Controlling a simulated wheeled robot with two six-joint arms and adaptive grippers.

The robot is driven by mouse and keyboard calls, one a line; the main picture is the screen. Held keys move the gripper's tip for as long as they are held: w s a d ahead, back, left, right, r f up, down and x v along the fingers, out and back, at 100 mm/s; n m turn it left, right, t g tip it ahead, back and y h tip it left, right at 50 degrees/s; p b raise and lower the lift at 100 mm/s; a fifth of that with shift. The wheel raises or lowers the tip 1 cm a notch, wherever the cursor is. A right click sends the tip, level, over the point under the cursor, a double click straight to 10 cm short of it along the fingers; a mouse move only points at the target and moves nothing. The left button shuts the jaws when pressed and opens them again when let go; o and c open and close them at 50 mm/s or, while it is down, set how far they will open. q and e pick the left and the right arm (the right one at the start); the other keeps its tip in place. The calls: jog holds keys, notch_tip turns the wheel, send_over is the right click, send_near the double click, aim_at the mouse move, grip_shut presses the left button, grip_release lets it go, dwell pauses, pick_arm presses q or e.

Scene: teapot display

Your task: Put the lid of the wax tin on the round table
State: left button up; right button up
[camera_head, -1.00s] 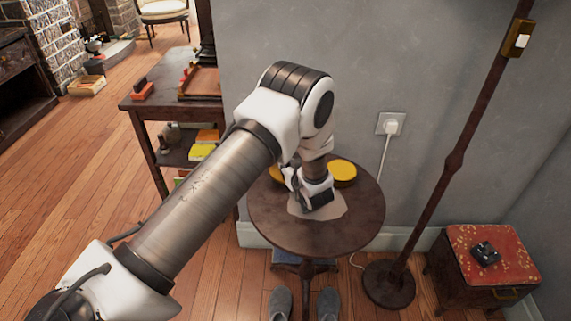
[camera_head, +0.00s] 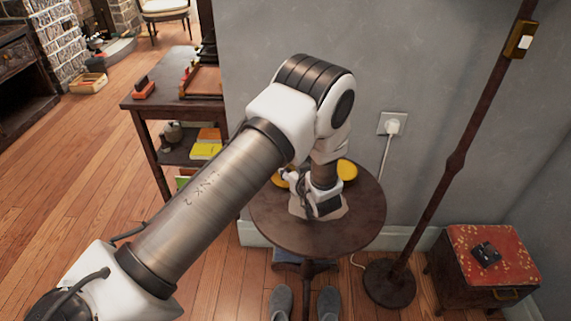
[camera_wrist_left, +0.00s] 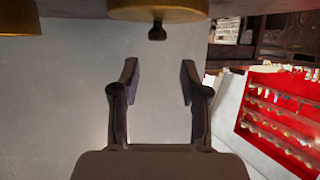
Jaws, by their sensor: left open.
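The round table (camera_head: 350,228) stands against the wall with two yellow round things on it. One yellow thing (camera_head: 347,171) shows right of my left wrist. Another (camera_head: 281,178) shows to its left, partly hidden by the arm. In the left wrist view a yellow round thing with a dark knob (camera_wrist_left: 157,32), apparently the wax tin's lid, is at the top centre, cut by the frame edge. My left gripper (camera_wrist_left: 160,68) is open and empty, its fingertips near the knob but apart from it. The right gripper is not in view.
A dark shelf table (camera_head: 180,105) with books stands left of the round table. A lamp pole (camera_head: 440,185) and a red-topped stool (camera_head: 500,250) are on the right. A plugged socket (camera_head: 392,124) is on the wall. Slippers (camera_head: 328,302) lie in front.

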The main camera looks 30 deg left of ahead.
pick_arm(q)
jog(key=v, duration=0.8)
jog(key=shift+d+r+p, duration=0.15)
jog(key=shift+r+p, duration=0.1)
jog(key=shift+p, duration=0.15)
